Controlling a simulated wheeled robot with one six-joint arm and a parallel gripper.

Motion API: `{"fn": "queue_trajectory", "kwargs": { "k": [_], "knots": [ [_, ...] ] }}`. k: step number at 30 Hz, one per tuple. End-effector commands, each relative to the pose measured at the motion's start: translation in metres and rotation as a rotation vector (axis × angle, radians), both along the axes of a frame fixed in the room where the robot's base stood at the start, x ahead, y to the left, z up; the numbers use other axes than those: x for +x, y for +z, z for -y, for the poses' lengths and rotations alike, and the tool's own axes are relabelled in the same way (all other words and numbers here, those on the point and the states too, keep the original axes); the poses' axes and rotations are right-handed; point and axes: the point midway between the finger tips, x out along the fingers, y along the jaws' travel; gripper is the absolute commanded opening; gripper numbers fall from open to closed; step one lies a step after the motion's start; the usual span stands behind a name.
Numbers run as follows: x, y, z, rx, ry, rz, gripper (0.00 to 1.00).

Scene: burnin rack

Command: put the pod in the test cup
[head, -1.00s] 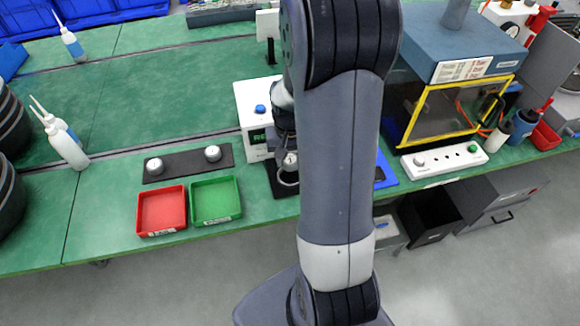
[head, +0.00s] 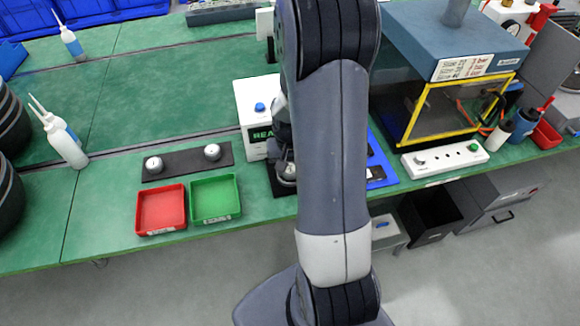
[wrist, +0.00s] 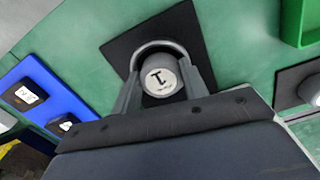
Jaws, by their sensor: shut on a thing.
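The pod (wrist: 160,78) is a grey round piece with a dark mark on its pale top. My gripper (wrist: 160,85) is shut on it, one finger on each side, in the wrist view. The test cup (wrist: 163,44) is a grey ring on a dark square plate (wrist: 196,27). Its rim shows around the far side of the pod, which is lined up with it. I cannot tell whether the pod rests on the cup's floor. In the head view the cup (head: 287,181) shows beside my arm, which hides much of the gripper.
A white tester box (head: 249,99) with a blue button and green display stands behind the cup. A red tray (head: 161,230) and a green tray (head: 216,216) lie to the left. A blue mat (head: 386,181) and a yellow-framed enclosure (head: 414,112) are to the right.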

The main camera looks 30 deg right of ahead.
Motion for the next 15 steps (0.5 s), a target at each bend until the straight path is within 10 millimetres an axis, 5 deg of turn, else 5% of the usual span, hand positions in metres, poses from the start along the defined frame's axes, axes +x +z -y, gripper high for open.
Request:
{"fn": "queue_trajectory", "kwargs": {
  "k": [4, 5, 15],
  "knots": [
    [-0.0004, -0.0036, -0.0001, 0.0, 0.0, -0.001, 0.16],
    [-0.0006, -0.0038, -0.0001, 0.001, 0.0, -0.002, 0.42],
    [-0.0014, -0.0057, -0.0013, 0.002, 0.0, -0.005, 0.63]
  ]
}}
